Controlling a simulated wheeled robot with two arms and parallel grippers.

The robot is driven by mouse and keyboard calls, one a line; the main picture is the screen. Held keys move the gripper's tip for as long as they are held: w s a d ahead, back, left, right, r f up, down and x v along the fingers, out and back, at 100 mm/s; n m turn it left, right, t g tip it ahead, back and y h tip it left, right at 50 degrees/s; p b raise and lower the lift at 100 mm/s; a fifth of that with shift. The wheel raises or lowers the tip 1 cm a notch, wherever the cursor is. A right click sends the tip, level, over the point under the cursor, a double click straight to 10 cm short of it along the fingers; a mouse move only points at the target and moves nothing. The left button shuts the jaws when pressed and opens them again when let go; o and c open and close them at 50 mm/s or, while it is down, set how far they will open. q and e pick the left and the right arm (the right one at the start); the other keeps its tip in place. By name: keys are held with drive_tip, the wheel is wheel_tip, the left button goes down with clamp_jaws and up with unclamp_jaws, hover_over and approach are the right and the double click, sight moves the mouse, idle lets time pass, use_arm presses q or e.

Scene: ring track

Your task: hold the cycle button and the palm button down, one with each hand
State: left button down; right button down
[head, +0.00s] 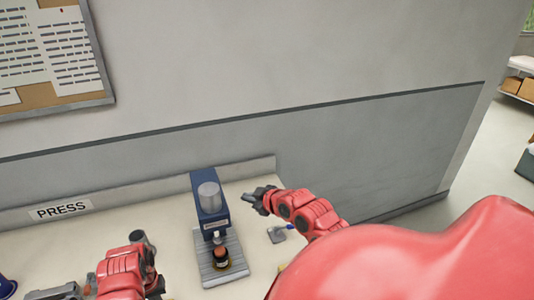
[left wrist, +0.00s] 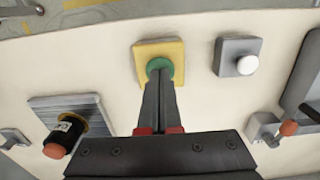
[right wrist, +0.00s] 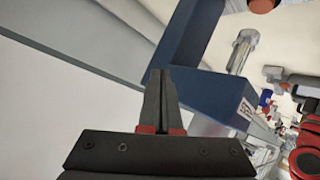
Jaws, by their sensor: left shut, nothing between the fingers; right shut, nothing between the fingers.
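A green button (left wrist: 159,67) sits on a yellow box (left wrist: 172,48) in the left wrist view. No label tells me whether it is the cycle or the palm button. My left gripper (left wrist: 160,75) is shut and empty, its tips overlapping the green button; I cannot tell whether they touch. In the head view the left arm is at the bottom left. My right gripper (head: 252,199) is shut and empty, just right of the blue press (head: 206,190). It also shows in the right wrist view (right wrist: 158,75), before the blue press. Another yellow patch (head: 281,268) is mostly hidden by my right arm.
A white button (left wrist: 247,65) on a grey box and a red-handled lever (left wrist: 288,129) stand nearby. A black and orange part (head: 221,256) stands on the press base. The wall (head: 330,150) rises behind.

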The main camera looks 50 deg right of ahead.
drive_tip(key=s+f+m+g+y, duration=0.1)
drive_tip(key=s+f+m+g, duration=0.1)
drive_tip(key=s+f+g, duration=0.5)
drive_tip(key=s+f+m+y, duration=0.1)
drive_tip(key=s+f, duration=0.4)
drive_tip(key=s, duration=0.6)
drive_tip(key=shift+w+f, duration=0.15)
drive_tip(key=shift+f, duration=1.3)
drive_tip(key=shift+w+f, duration=0.1)
drive_tip(key=shift+f, duration=2.55)
idle(0.4)
